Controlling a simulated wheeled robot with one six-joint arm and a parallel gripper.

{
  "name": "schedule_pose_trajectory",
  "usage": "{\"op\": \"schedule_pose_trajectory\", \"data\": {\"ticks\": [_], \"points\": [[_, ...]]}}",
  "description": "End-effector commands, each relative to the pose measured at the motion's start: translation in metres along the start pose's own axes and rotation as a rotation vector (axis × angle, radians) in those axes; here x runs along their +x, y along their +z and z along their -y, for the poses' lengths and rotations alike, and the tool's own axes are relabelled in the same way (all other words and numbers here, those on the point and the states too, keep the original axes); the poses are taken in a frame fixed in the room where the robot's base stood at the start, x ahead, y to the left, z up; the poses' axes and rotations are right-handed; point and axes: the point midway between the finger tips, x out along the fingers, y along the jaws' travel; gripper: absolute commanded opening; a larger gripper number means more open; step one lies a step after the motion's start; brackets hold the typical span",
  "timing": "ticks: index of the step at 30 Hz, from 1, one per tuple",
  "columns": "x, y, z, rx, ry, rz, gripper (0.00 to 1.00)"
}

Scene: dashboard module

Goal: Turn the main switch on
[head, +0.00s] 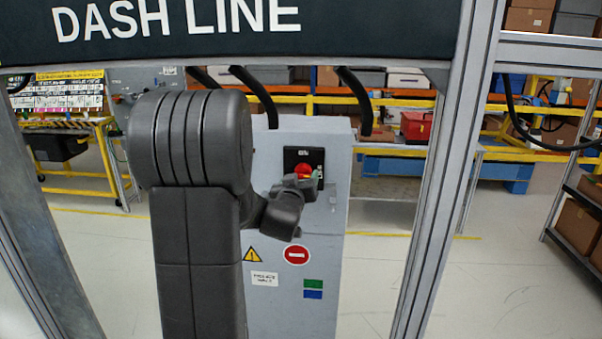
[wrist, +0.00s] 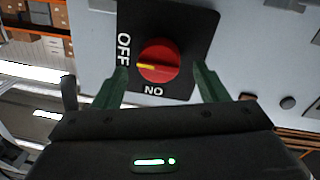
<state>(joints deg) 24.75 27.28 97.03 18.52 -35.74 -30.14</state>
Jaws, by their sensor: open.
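The main switch is a red rotary knob (wrist: 158,60) on a black plate (wrist: 185,30), and its yellow mark points left at the word OFF. The word ON is upside down below the knob in the wrist view. In the head view the red knob (head: 301,169) sits high on the grey cabinet, partly covered by my arm. My gripper (wrist: 160,72) is open, with one green finger at each side of the knob's lower part in the picture. Nothing is held, and I cannot tell whether the fingers touch the knob.
The grey cabinet (head: 340,150) carries a yellow warning triangle (head: 251,255), a round red sign (head: 296,255) and green and blue labels. A metal frame post (head: 450,170) stands to the right, and a DASH LINE banner (head: 350,30) spans the top.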

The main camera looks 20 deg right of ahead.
Motion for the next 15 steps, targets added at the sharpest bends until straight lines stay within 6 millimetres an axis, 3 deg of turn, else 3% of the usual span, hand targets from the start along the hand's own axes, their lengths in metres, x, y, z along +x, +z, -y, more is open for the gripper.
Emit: {"op": "schedule_pose_trajectory", "data": {"ticks": [6,15], "points": [[0.018,-0.001,-0.001,-0.001,0.000,0.000,0.67],[0.021,0.000,0.000,-0.001,0.000,0.000,0.67]]}}
